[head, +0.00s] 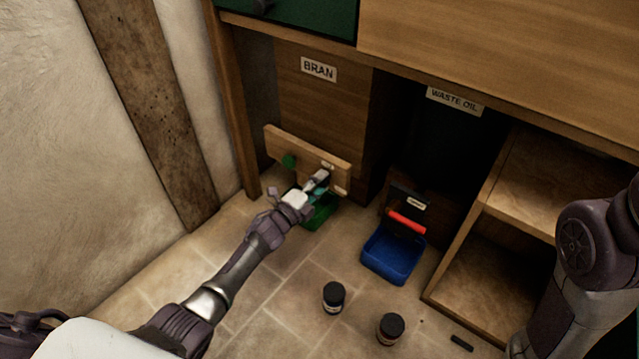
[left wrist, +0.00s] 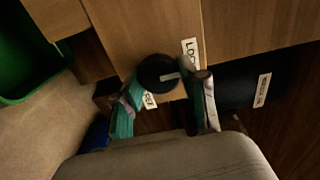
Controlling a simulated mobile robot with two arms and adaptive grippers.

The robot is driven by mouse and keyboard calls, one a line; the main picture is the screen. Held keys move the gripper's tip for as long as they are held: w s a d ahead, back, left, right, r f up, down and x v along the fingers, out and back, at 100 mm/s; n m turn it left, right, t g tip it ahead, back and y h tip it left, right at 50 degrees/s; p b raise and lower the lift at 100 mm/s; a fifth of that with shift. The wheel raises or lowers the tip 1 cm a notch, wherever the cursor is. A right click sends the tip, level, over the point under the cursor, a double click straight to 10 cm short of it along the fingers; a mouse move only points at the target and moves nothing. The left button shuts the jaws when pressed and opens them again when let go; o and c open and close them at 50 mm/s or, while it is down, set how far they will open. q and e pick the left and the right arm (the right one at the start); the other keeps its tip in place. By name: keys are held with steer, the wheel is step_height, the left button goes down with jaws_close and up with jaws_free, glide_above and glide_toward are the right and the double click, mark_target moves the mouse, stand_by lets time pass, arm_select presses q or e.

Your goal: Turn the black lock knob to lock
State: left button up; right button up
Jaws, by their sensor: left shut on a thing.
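The black lock knob (left wrist: 156,71) is round with a white pointer mark. It sits on a wooden panel that also shows in the head view (head: 283,143), below the BRAN sign. A LOCK label (left wrist: 190,50) is at the knob's upper right, and a second white label (left wrist: 149,101), partly hidden, is below it. The white mark points right, between the two labels. My left gripper (head: 317,182) is shut on the knob, one finger at each side in the left wrist view. In the head view the gripper hides the knob. My right gripper is out of view.
A green knob (head: 289,160) is on the same panel. A green bin (head: 316,218) stands below my left gripper, a blue bin (head: 393,264) to its right. Two dark jars (head: 333,297) (head: 390,328) stand on the tiled floor. A wooden post (head: 236,110) is at the left.

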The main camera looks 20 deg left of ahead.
arm_select(q)
steer(key=shift+a, duration=0.1)
steer(key=o, duration=1.1)
steer(key=v, duration=1.2)
